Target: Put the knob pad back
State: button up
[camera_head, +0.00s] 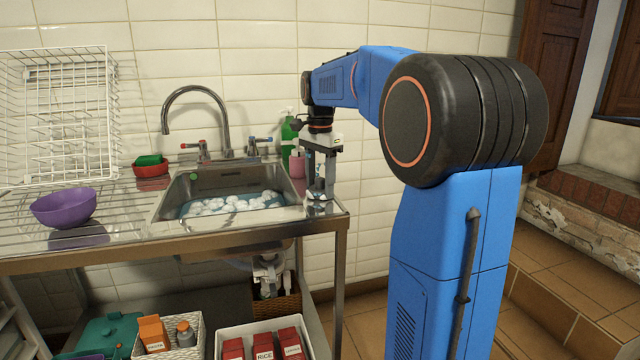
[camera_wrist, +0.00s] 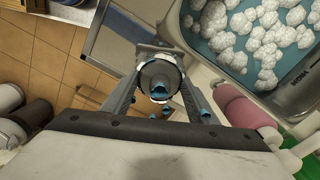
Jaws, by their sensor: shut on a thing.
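My gripper (camera_head: 319,192) points down over the right front corner of the steel sink counter (camera_head: 322,226). Its fingers are shut on the knob pad (camera_wrist: 160,80), which shows in the wrist view as a round, dark-topped knob between the fingertips with a pale, bluish part around it. In the head view the pad (camera_head: 318,207) is small and partly hidden by the fingers, low at the counter top. I cannot tell whether it touches the counter.
The sink (camera_head: 222,184) holds foamy water left of my gripper. A pink bottle (camera_head: 297,165) and a green bottle (camera_head: 288,136) stand close behind it. A red bowl with a green sponge (camera_head: 149,160), a purple bowl (camera_head: 63,207) and a wire rack (camera_head: 57,118) are further left.

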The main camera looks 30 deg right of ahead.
aim_at(320, 178)
jog(key=shift+f, duration=0.1)
jog(key=o, duration=0.8)
jog(key=shift+o, duration=0.2)
notch_tip(320, 178, up, 12)
jog(key=s+a+f+n+t, duration=0.1)
jog(key=s+a+f+n, duration=0.4)
jog(key=s+f, duration=0.4)
jog(key=s+a+f+n+t, duration=0.2)
jog(key=s+a+f+n, duration=0.3)
jog(key=s+f, duration=0.4)
jog(key=s+a+f+n+t, duration=0.1)
jog(key=s+a+f+n, duration=0.4)
jog(key=s+f, duration=0.4)
jog(key=s+n, duration=0.1)
jog(key=s, duration=0.2)
jog(key=shift+a+t, duration=0.4)
jog(key=shift+s, duration=0.1)
